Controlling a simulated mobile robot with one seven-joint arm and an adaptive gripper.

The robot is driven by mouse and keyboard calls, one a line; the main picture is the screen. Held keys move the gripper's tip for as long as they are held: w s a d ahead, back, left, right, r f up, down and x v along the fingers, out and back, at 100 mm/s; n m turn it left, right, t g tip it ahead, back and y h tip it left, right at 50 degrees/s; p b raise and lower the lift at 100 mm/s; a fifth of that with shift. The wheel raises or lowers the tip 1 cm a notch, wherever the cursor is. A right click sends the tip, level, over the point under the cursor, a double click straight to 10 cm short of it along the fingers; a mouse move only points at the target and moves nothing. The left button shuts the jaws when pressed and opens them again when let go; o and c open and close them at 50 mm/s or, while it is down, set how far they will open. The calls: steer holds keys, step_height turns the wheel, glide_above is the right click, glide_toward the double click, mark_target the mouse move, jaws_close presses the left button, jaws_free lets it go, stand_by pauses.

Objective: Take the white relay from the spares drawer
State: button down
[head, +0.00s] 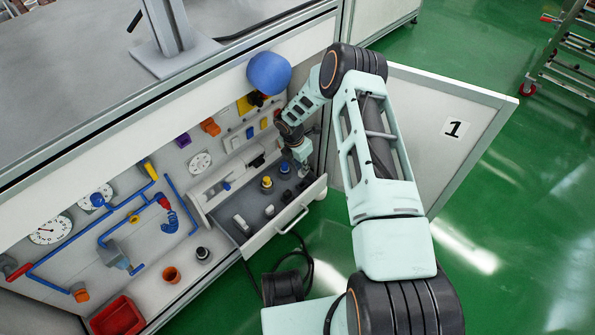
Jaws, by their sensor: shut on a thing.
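The spares drawer (233,232) is pulled open at the bottom right of the cabinet front, its handle (291,220) facing out. My gripper (302,168) points down over the drawer's back right part. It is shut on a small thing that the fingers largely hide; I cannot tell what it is. A white block (240,222) stands in the drawer's left part and looks like a relay.
Blue pipes and gauges (50,230) fill the panel at left.

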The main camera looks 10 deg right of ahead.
steer(key=shift+r, duration=0.15)
steer(key=shift+r, duration=1)
steer(key=shift+r+p, duration=2.05)
steer(key=shift+r, duration=0.35)
steer(key=shift+s, duration=0.1)
